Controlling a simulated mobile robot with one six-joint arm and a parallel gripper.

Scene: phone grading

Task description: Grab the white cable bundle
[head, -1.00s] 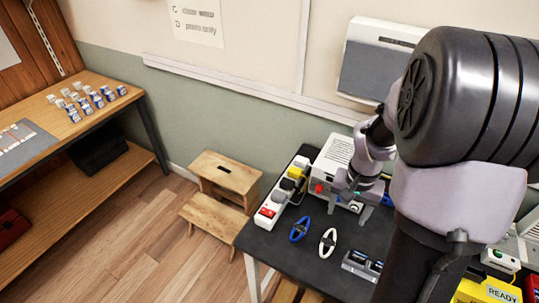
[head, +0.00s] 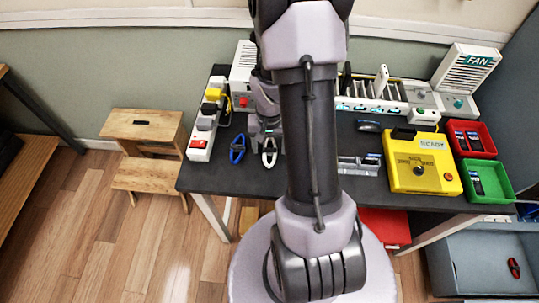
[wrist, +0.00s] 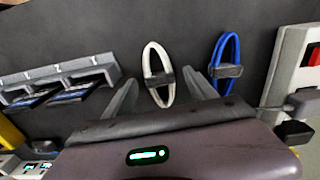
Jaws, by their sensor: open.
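The white cable bundle (head: 269,152) is an oval loop with a dark tie at its middle, lying on the dark table (head: 262,182). In the wrist view the white bundle (wrist: 151,57) stands out in the upper middle, its near end between my two fingers. My gripper (wrist: 160,80) is open, one finger on each side of the bundle, with nothing clamped. In the head view my gripper (head: 265,134) is at the bundle's far end, partly hidden by my arm. A similar blue cable bundle (head: 237,149) lies just left; in the wrist view the blue one (wrist: 218,57) is to the right.
A power strip (head: 201,136) with a red switch lies along the table's left edge. A metal holder (head: 362,166) with dark phones is to the right. Beyond are a yellow READY box (head: 423,160), a red bin (head: 490,147) and a green bin (head: 499,187).

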